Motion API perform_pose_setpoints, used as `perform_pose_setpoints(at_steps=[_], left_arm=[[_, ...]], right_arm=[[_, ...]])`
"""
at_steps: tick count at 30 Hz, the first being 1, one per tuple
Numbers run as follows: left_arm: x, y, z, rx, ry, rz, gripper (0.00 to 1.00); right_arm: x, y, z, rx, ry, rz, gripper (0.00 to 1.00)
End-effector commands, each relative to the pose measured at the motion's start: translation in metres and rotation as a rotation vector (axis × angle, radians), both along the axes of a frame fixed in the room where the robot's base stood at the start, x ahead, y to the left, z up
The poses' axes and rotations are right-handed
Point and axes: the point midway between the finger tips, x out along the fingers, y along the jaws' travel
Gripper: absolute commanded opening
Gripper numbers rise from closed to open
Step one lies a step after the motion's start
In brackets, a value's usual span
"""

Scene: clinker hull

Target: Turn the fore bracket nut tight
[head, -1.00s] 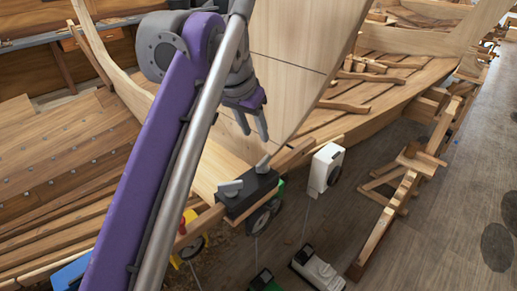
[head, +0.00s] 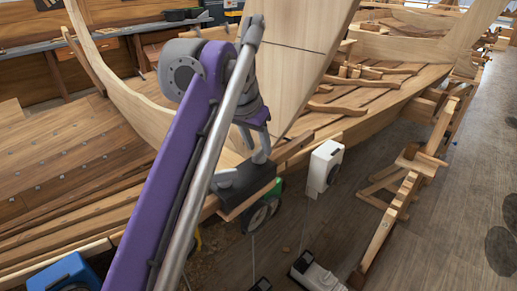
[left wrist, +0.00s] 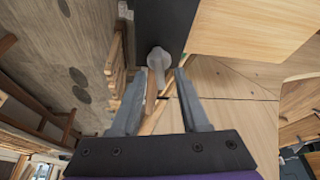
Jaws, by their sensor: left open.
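A black bracket (head: 252,184) is mounted on the hull's top edge, and it also shows at the top of the left wrist view (left wrist: 168,22). It carries two grey nuts. The far nut (left wrist: 158,60) shows in the left wrist view, in line with the gap between my fingertips; in the head view my fingers cover it. The near nut (head: 222,179) stands clear to the left. My left gripper (head: 260,157) points down at the far nut with open fingers, also seen in the left wrist view (left wrist: 158,76). I cannot tell whether the fingers touch the nut.
A white device (head: 325,168) with a dark round part hangs outside the hull, with a green one (head: 266,207) under the bracket. More devices (head: 317,272) stand on the floor. A wooden trestle (head: 403,190) stands to the right.

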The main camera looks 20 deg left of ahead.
Motion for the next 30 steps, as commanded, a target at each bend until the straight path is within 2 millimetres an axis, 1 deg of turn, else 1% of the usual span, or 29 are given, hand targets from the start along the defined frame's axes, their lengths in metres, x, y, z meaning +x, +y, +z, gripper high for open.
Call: perform_pose_setpoints(at_steps=[3,11,12,14,15,19,20,30], left_arm=[[0.0025,-0.0005,-0.0069,0.000,0.000,0.000,0.45],[0.0032,-0.0006,-0.0079,0.000,0.000,0.000,0.45],[0.0032,-0.0006,-0.0079,0.000,0.000,0.000,0.43],[0.0032,-0.0006,-0.0078,0.000,0.000,0.000,0.32],[0.0031,-0.0006,-0.0078,0.000,0.000,0.000,0.25],[0.0032,-0.0006,-0.0078,0.000,0.000,0.000,0.02],[0.0032,-0.0006,-0.0078,0.000,0.000,0.000,0.00],[0.0031,-0.0005,-0.0075,0.000,0.000,-0.004,0.00]], right_arm=[[-0.0002,0.0000,-0.0017,0.000,0.001,0.000,0.45],[-0.0002,0.0000,-0.0014,0.000,0.001,0.000,0.45],[-0.0002,0.0000,-0.0014,0.000,0.001,0.000,0.45],[-0.0002,0.0000,-0.0014,0.000,0.001,0.000,0.45],[-0.0002,0.0000,-0.0014,0.000,0.001,0.000,0.45],[-0.0002,0.0000,-0.0015,0.000,0.001,0.000,0.45],[-0.0002,0.0000,-0.0015,0.000,0.001,0.000,0.45],[-0.0001,0.0000,-0.0007,0.000,0.000,0.000,0.45]])
